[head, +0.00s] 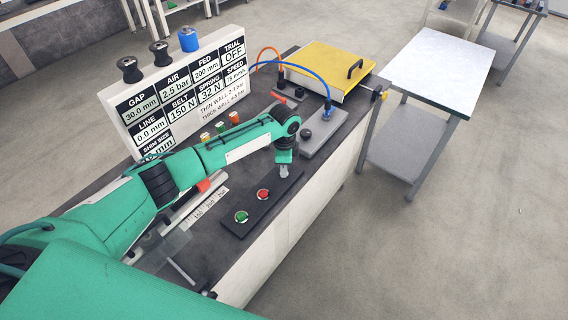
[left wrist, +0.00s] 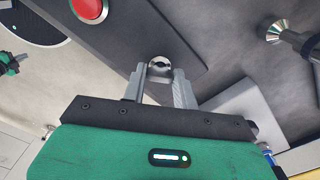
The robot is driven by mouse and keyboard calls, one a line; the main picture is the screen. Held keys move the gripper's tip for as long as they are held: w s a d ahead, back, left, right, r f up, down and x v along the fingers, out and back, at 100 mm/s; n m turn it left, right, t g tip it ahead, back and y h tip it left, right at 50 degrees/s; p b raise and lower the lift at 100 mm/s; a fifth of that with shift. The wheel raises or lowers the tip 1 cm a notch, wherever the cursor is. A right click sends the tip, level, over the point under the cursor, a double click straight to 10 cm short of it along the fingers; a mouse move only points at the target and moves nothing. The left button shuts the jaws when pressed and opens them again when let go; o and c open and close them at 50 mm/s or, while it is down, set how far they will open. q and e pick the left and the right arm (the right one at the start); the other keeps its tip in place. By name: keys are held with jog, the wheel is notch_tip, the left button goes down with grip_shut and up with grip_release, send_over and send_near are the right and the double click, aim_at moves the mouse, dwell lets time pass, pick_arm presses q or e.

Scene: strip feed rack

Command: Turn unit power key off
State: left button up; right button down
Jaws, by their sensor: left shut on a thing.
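The unit power key (left wrist: 159,66) is a round silver piece with a dark slot on the dark control panel (head: 256,212). In the left wrist view it sits between the fingertips of my left gripper (left wrist: 160,74), which is shut on it. In the head view my left gripper (head: 284,172) points down at the far end of the panel, and its fingers hide the key. The key's position marking cannot be read. My right gripper is in neither view.
A red button (head: 263,194) and a green button (head: 241,216) sit nearer on the same panel. A grey block (head: 324,132) with a blue hose and a yellow lid (head: 322,69) stand beyond. A sign board (head: 185,85) stands behind my arm.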

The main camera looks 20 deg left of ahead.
pick_arm(q)
jog(key=m, duration=0.3)
jog(key=shift+w+r+m, duration=0.1)
jog(key=shift+r+m, duration=0.05)
jog(key=shift+m, duration=1.85)
jog(key=o, duration=1)
jog(key=shift+r+b, duration=1.6)
jog(key=shift+r, duration=5.25)
